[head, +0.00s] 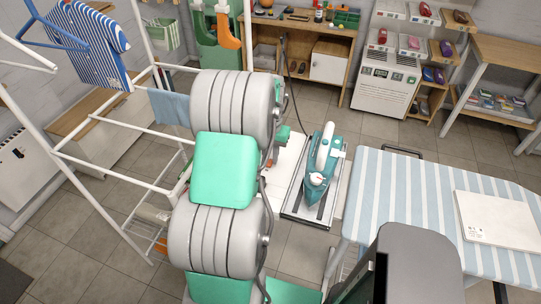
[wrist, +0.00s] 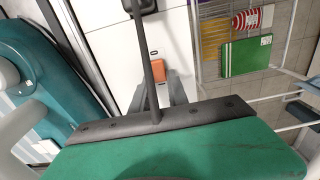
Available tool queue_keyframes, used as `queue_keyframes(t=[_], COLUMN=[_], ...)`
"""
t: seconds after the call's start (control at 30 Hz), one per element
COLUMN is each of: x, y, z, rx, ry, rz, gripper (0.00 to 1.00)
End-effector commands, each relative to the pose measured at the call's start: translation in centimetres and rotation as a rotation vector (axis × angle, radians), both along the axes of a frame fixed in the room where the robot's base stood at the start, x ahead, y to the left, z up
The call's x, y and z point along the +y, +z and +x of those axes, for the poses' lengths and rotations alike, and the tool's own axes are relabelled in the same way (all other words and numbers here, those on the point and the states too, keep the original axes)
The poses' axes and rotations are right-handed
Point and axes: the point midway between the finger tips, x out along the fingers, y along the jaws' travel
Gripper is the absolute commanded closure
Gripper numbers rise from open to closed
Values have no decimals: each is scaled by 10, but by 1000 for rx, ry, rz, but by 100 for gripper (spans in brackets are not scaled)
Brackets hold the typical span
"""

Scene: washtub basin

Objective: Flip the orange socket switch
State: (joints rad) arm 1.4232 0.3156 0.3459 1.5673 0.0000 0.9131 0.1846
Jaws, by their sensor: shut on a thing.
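The orange socket switch (wrist: 158,67) shows in the wrist view on a white panel (wrist: 110,48), just past my fingertips. My gripper (wrist: 160,88) reaches down to it, with grey fingers on either side of the switch's lower end. The gripper is shut on it, though the exact contact is partly hidden by the cord and the gripper's own body. A black plug (wrist: 140,5) sits in the panel above, and its dark cord (wrist: 155,75) runs down in front of the switch.
A teal iron (head: 318,168) stands on a tray right of my arm; its body also fills the wrist view's left side (wrist: 40,85). A striped ironing board (head: 395,195) is at the right. A white drying rack (head: 110,170) stands left.

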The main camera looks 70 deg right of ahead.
Motion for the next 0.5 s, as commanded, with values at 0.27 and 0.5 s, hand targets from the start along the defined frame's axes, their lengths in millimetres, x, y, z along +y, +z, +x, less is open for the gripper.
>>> queue_keyframes(t=[0.27,0.5], x=[2,8], y=[-3,-4], z=[0,1], rx=[3,9], ry=[0,1], rz=[-78,-259], gripper=[100,100])
